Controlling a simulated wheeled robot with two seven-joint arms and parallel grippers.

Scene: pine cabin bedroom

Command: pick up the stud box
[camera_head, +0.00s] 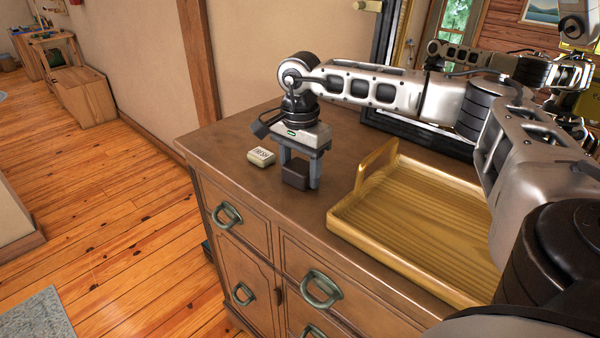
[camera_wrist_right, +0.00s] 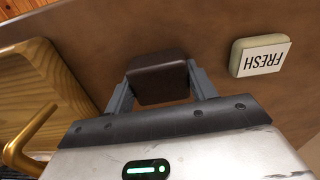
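The dark brown box (camera_head: 295,175), which I take to be the stud box, is at the dresser top near its left end. My right gripper (camera_head: 301,180) points down over it, one finger on each side. In the right wrist view the box (camera_wrist_right: 160,80) sits between the two fingertips of my right gripper (camera_wrist_right: 160,82). The fingers look very close to its sides, but I cannot tell whether they press on it. The box partly hides the far finger in the head view. My left gripper is not in view.
A small pale block marked FRESH (camera_head: 261,158) lies just left of the right gripper and shows in the wrist view (camera_wrist_right: 260,55). A wooden tray (camera_head: 350,221) with a raised handle is to the right. The dresser's front edge is close below; a mirror stands behind.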

